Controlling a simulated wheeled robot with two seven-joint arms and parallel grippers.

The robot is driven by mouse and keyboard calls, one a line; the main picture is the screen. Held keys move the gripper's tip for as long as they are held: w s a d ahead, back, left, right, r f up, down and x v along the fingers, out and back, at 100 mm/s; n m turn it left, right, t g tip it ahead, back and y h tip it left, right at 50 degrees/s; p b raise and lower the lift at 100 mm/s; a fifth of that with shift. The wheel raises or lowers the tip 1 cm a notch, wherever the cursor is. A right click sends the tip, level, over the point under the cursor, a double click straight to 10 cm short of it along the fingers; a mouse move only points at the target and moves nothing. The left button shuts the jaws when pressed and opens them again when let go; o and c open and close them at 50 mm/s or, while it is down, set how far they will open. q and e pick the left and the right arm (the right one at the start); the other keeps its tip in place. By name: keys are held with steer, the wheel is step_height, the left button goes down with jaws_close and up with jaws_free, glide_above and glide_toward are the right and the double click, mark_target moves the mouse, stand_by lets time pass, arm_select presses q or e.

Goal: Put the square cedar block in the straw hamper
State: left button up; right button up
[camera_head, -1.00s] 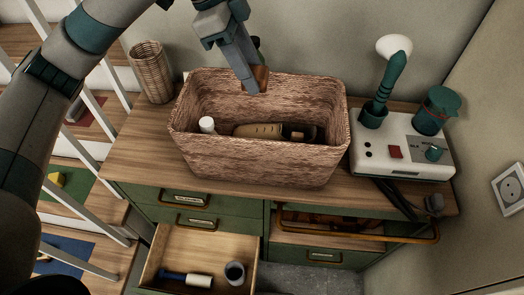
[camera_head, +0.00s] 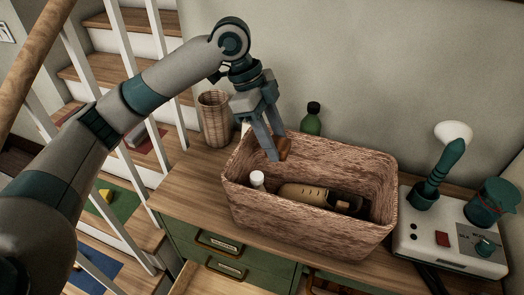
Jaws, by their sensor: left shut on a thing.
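The straw hamper (camera_head: 310,222) is a large rectangular woven brown basket on the wooden cabinet top, open upward. My left gripper (camera_head: 275,152) points down at the hamper's back left part, shut on a small reddish-brown block (camera_head: 285,147), apparently the square cedar block. The block shows at the level of the back rim, over the opening; the fingers partly hide it. Inside the hamper lie a white-capped bottle (camera_head: 257,179) and a tan rounded item (camera_head: 303,194) with a dark end. My right gripper is not in view.
A tall wicker basket (camera_head: 214,120) and a dark green bottle (camera_head: 312,119) stand behind the hamper. A white device (camera_head: 455,240) with a green-handled tool stands to the right. White stair railings are at left; a drawer is open at the bottom.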

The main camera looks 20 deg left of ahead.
arm_select(q)
steer(key=a+f, duration=0.1)
steer(key=a, duration=0.1)
steer(key=w+a+f, duration=0.1)
steer(key=a, duration=0.1)
steer(key=shift+f+p, duration=0.2)
steer(key=shift+p, duration=0.15)
steer(key=shift+d, duration=0.1)
step_height(320, 180, down, 4)
steer(key=shift+p, duration=0.75)
steer(key=shift+f, duration=0.15)
steer(key=o, duration=1)
